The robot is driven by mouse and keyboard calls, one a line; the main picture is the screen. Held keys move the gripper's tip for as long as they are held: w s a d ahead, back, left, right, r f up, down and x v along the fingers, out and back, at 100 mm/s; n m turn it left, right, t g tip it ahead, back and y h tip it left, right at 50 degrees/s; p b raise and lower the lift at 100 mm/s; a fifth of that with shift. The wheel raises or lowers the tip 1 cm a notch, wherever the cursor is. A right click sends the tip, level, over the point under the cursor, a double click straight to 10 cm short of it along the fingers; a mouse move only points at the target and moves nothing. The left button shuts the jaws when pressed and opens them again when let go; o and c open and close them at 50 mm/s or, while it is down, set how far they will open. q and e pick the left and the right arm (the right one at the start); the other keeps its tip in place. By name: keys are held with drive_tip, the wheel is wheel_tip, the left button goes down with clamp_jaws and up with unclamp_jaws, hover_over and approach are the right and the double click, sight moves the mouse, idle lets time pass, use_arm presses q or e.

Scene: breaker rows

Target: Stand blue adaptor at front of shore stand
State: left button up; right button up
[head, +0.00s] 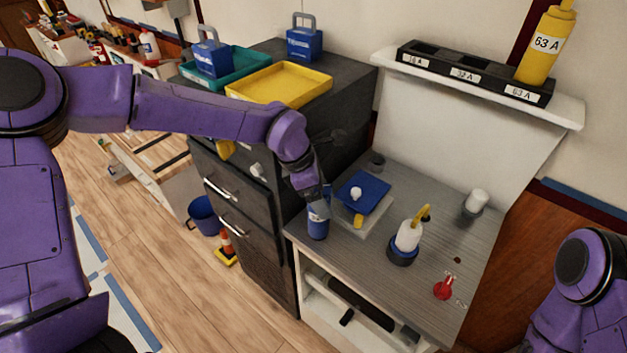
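A blue cylinder with a pale label, seemingly the blue adaptor (318,228), is upright at the front left corner of the grey counter. My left gripper (316,200) points down at its top, and the fingers overlap it. Whether they are closed on it, and whether its base touches the counter, I cannot tell. Just right of it is a low grey stand (373,219) with a raised blue lid and a yellow piece at its front, possibly the shore stand. My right arm shows at the lower right, but its gripper is out of view.
On the counter (400,280) stand a white device with a yellow plug (408,236), a red piece (443,288) and a white cylinder (475,202). A shelf (560,110) holds a labelled rack and a yellow 63 A cylinder (545,47). A dark cabinet (345,95) borders the counter's left.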

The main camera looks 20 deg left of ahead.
use_arm(q)
drive_tip(key=b+v, duration=0.1)
drive_tip(key=v, duration=1)
drive_tip(key=shift+s+f, duration=0.15)
